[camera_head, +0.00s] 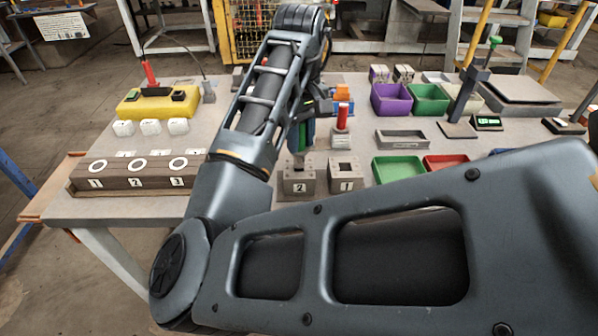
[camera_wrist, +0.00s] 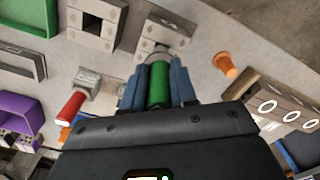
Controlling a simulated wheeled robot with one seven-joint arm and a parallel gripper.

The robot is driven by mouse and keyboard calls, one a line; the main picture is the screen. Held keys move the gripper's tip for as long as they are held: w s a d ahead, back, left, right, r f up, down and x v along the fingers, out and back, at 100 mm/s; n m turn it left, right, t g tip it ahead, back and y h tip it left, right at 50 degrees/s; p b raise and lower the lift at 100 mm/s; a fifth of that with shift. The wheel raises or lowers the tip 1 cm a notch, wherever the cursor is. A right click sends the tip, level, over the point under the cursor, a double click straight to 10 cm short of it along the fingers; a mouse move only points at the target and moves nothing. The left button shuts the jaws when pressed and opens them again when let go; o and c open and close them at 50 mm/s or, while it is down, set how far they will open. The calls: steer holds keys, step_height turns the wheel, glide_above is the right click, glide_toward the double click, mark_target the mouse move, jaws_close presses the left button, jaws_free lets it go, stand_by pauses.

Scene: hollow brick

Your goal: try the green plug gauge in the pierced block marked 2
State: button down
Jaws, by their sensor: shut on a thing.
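My gripper (camera_head: 301,135) is shut on the green plug gauge (camera_head: 302,138). In the wrist view the gauge's green handle (camera_wrist: 158,86) shows between my two blue-grey fingers (camera_wrist: 158,90). The pierced block marked 2 (camera_head: 299,182) is a grey block on the table, directly under the gauge; it also shows in the wrist view (camera_wrist: 151,46). The gauge's metal lower end is at the block's top, by the hole. I cannot tell whether the end is inside the hole or just above it. The gauge looks near upright.
The block marked 1 (camera_head: 346,176) stands close to the right. A red-handled gauge (camera_head: 342,117) stands behind it. A brown rack (camera_head: 135,173) numbered 1 to 3 is at left. Purple (camera_head: 391,100) and green (camera_head: 429,99) bins are at right. An orange piece (camera_wrist: 226,66) shows in the wrist view.

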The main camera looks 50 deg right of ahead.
steer(key=shift+r+p, duration=2.2)
steer(key=shift+r, duration=0.1)
